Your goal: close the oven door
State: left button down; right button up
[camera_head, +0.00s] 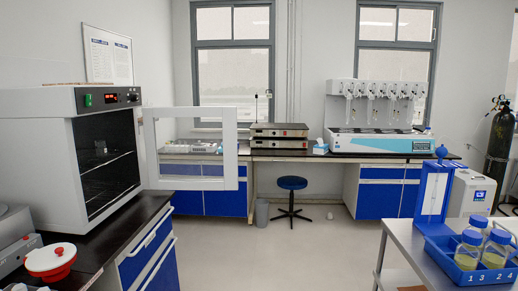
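The white oven (45,145) stands on the dark bench at the left. Its front has a control panel with a small red display and a green switch. The oven door (191,148), a white frame with a clear window, is swung wide open on the right side of the oven and reaches out past the bench. Inside the dark chamber are wire shelves (107,185) with a small object on one of them. Neither of my grippers shows in the head view.
The dark benchtop (118,232) holds a red and white container (51,262). A blue stool (292,184) and a bin stand by the back bench. A metal table (402,240) with a blue bottle rack (456,263) is at the right. The middle floor is clear.

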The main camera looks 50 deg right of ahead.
aim_at(188, 148)
jog(key=z, duration=2.05)
jog(key=i, duration=5.25)
jog(key=u, duration=3.65)
jog(key=i, duration=0.45)
